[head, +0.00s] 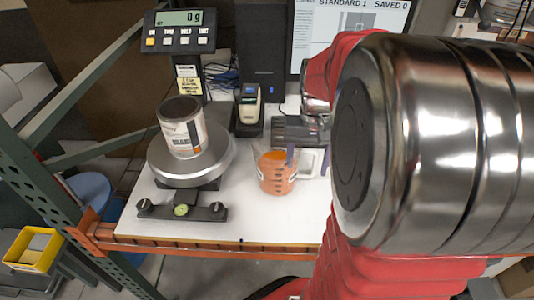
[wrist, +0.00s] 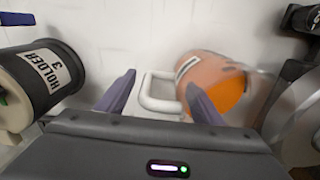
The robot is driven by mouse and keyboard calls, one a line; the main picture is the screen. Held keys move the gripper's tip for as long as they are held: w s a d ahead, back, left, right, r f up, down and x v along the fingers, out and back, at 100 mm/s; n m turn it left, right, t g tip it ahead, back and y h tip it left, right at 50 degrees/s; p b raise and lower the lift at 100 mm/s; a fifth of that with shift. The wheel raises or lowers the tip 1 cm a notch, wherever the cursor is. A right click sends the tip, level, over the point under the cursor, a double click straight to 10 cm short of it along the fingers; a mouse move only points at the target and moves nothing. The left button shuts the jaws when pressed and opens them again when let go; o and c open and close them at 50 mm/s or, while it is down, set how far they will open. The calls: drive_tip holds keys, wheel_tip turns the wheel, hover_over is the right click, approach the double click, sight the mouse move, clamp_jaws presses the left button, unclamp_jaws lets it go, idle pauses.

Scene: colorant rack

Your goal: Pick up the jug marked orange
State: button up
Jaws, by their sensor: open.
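The jug (head: 276,178) with orange contents stands on the white bench top, right of the scale. In the wrist view the jug (wrist: 215,70) is at right of centre, with its pale handle (wrist: 150,92) pointing left. My gripper (wrist: 160,98) is open, its two purple fingers on either side of the handle, with no clear contact on the left. The right finger overlaps the jug's side in the picture; I cannot tell if it touches. In the head view my gripper (head: 308,160) is right beside the jug, partly hidden by my arm.
A metal can (head: 182,130) stands on the round scale pan (head: 158,168) to the left. A display (head: 180,32) reads 0 g. A black holder marked "HOLDER 3" (wrist: 45,78) is left of my fingers. A small handheld device (head: 249,106) stands behind the jug.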

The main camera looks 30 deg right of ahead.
drive_tip(key=shift+f, duration=0.7)
drive_tip(key=shift+c, duration=0.6)
clamp_jaws()
